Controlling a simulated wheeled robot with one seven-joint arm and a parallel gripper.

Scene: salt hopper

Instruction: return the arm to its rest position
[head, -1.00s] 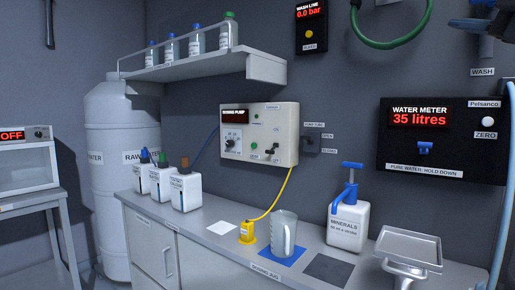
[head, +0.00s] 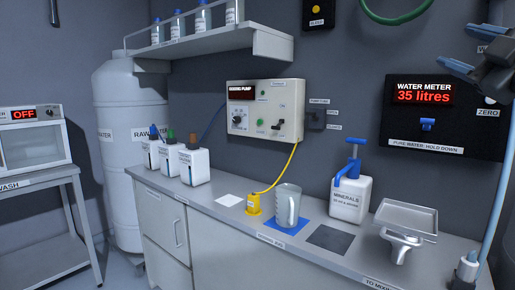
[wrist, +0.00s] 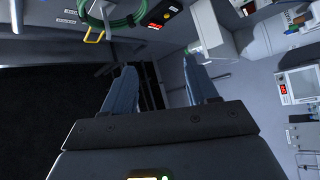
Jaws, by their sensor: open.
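My gripper (wrist: 162,84) is open and empty in the wrist view, with its two blue-grey fingers spread apart. In the head view my gripper (head: 464,50) shows at the upper right edge, raised in front of the wall above the water meter (head: 445,115). It is well clear of the counter (head: 325,262) and touches nothing that I can see. The rest of my arm is mostly out of the head view.
A grey jug (head: 287,207) stands on a blue mat, with the minerals bottle (head: 348,205) and a metal tray (head: 405,219) to its right. The shelf (head: 215,48) juts from the wall. A green hose (wrist: 128,35) hangs near my fingers' far side in the wrist view.

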